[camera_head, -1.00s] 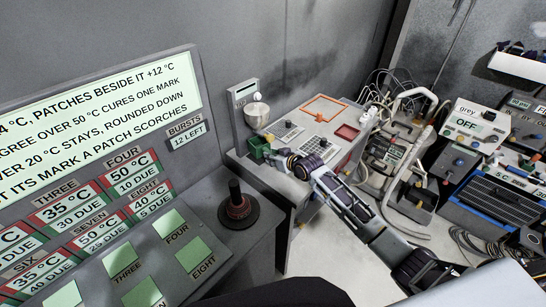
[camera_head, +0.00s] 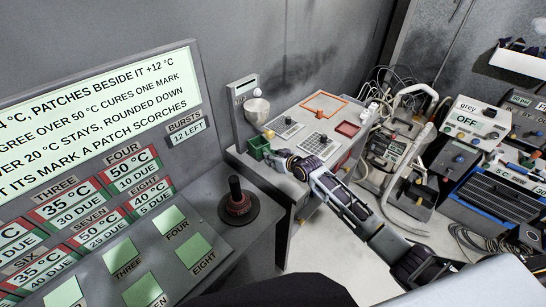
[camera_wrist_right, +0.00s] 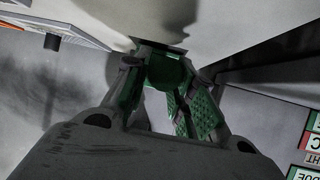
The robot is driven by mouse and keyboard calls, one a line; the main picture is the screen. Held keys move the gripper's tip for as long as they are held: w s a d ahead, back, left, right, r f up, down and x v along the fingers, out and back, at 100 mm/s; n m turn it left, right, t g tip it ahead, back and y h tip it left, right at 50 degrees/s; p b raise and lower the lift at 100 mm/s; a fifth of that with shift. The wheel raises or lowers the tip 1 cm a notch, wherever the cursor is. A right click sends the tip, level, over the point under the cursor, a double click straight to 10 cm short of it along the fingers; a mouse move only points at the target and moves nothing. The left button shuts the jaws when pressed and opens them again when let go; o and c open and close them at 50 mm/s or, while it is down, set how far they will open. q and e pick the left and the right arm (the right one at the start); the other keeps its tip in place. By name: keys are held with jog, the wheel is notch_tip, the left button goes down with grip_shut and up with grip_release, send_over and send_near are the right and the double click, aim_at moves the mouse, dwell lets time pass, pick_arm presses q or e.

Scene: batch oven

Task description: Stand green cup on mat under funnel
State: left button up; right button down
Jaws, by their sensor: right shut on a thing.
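The green cup (camera_head: 257,147) is at the left end of the grey bench, below the pale funnel (camera_head: 257,111) on the wall unit. My right gripper (camera_head: 274,155) reaches in from the right and is shut on the cup. In the right wrist view the cup (camera_wrist_right: 168,72) shows between the fingers, with the pale underside of what looks like the funnel (camera_wrist_right: 165,18) close above. I cannot make out the mat, or whether the cup's base touches anything. My left gripper is not in view.
A black joystick (camera_head: 237,203) stands on the front panel. Cables and devices crowd the right, including a grey box marked OFF (camera_head: 477,120).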

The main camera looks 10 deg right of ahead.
jog(key=shift+f, duration=0.25)
dwell(0.8)
jog(key=c, duration=1.1)
grip_release()
jog(key=v, duration=1.2)
